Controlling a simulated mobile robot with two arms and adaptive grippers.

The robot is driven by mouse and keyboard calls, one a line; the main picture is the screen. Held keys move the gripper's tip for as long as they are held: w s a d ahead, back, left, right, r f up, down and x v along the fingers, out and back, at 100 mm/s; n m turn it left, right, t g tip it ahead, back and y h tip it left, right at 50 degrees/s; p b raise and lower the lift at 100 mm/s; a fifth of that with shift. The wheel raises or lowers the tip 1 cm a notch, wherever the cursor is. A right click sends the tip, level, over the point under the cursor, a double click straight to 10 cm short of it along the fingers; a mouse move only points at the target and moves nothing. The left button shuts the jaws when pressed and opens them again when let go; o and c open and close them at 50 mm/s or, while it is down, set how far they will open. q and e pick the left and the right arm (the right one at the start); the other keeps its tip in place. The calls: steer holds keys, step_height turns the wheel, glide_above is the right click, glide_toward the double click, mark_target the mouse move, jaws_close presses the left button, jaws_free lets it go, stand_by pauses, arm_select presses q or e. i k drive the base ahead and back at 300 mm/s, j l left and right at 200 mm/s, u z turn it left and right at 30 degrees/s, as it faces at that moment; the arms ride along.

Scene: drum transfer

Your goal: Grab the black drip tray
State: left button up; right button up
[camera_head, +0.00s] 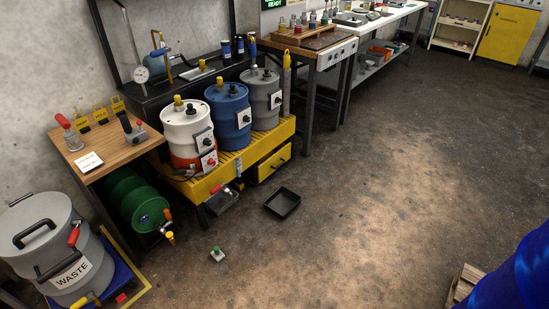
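A black drip tray (282,203), square and shallow with raised sides, sits on the concrete floor in front of the yellow drum stand (240,155). It looks empty and nothing covers it. A second dark tray (222,202) sits under the stand's front left corner, below a red-handled tap; its contents are too small to tell. Neither of my grippers is in view.
White, blue and grey drums stand on the yellow stand. A green drum (135,200) lies under a wooden table at left, near a grey waste drum (52,240). A small green-topped object (217,254) is on the floor. A blue shape (510,270) and wood fill the lower right. Middle floor is clear.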

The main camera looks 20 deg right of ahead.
mark_target(283, 201)
steer(key=i+l+z, duration=0.15)
steer(key=i+z, duration=0.6)
steer(key=i+j+z, duration=0.15)
steer(key=i+z, duration=0.25)
steer(key=i, duration=0.05)
